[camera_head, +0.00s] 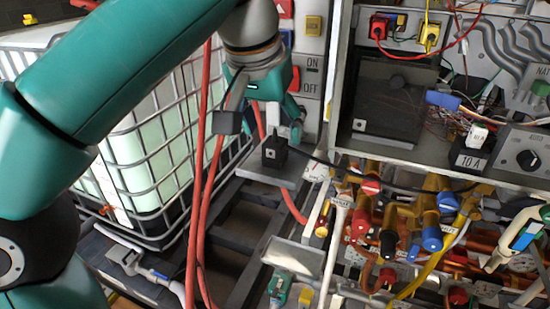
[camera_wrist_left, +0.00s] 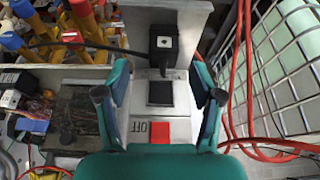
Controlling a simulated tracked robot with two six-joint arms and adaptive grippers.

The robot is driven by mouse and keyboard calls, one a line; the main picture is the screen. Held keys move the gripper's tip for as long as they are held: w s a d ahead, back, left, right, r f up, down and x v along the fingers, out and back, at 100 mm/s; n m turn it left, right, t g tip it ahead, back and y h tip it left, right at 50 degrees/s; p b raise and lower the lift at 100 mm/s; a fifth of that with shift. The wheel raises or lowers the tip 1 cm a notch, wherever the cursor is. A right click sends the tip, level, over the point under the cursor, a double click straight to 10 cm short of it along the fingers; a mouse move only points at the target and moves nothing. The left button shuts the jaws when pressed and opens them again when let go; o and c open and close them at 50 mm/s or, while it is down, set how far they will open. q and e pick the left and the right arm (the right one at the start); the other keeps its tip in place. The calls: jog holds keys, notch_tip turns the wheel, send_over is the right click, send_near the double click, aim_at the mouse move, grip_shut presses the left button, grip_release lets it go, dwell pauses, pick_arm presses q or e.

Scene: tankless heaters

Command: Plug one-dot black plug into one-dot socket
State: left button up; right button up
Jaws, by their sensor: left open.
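The black plug (camera_head: 275,152) stands upright on a grey ledge, with a white tag bearing one dark dot. It also shows in the left wrist view (camera_wrist_left: 164,42), beyond the fingertips. A black cable runs from it to the right in the head view. My left gripper (camera_head: 262,112) is open and empty above and behind the plug in the head view; its fingers are spread wide in the left wrist view (camera_wrist_left: 161,97). A dark square recess (camera_wrist_left: 160,92) shows between the fingers. I cannot tell whether it is the one-dot socket. My right gripper is out of view.
A red OFF switch (camera_wrist_left: 159,131) is close to the gripper. Red hoses (camera_head: 203,190) hang beside a caged tank (camera_head: 145,150) at left. A cabinet with a black panel (camera_head: 395,95) and several coloured valves and pipes (camera_head: 390,215) crowd the right.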

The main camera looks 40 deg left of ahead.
aim_at(275, 141)
pick_arm(q)
jog(key=shift+f, duration=0.1)
jog(key=x, duration=0.5)
jog(key=shift+w+a+b, duration=0.25)
jog(key=shift+a+b, duration=0.1)
jog(key=shift+c, duration=0.2)
jog(key=c, duration=1.1)
notch_tip(275, 141, up, 10)
jog(key=p, duration=0.4)
